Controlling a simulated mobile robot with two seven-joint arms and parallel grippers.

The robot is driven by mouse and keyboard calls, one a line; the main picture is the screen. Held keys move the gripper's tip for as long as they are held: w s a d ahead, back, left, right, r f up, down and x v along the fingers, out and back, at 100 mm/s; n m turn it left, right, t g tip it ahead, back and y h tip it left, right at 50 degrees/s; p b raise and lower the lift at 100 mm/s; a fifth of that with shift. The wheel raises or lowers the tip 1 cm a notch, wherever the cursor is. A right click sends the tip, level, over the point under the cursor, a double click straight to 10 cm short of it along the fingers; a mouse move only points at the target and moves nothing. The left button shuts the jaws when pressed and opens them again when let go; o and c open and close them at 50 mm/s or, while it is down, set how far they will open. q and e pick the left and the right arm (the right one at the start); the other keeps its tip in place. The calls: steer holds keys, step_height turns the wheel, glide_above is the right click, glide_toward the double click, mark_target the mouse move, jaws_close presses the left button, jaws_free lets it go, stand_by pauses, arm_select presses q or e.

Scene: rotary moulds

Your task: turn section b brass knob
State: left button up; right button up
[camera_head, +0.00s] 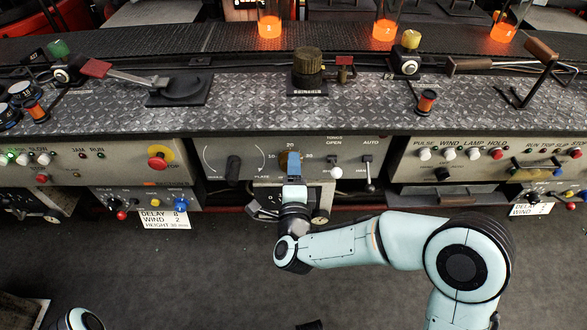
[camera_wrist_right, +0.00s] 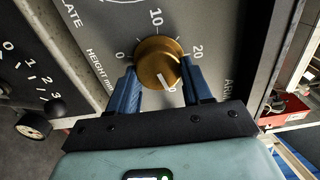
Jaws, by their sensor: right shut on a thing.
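The brass knob (camera_wrist_right: 157,58) sits on a grey panel with a scale marked 0, 10 and 20; a further number is partly hidden below. Its white pointer line faces down and slightly right, near that hidden number. My right gripper (camera_wrist_right: 159,70) is shut on the knob, one blue finger on each side. In the head view the knob (camera_head: 284,160) is mostly hidden behind the blue fingers of my right gripper (camera_head: 294,163). My left gripper is out of view.
A black lever (camera_head: 233,167) is left of the knob. A red emergency button (camera_head: 157,161) is farther left. The diamond-plate ledge (camera_head: 240,110) overhangs the panels.

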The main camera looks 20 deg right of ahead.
steer(key=shift+m, duration=0.3)
stand_by(0.4)
steer(key=o, duration=1)
steer(key=shift+w, duration=0.1)
steer(key=shift+o, duration=0.2)
steer(key=shift+a, duration=0.1)
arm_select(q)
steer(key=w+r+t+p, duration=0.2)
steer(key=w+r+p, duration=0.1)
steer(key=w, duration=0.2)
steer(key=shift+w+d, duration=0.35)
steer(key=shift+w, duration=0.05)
arm_select(e)
steer(key=v, duration=1.3)
steer(key=shift+s, duration=0.25)
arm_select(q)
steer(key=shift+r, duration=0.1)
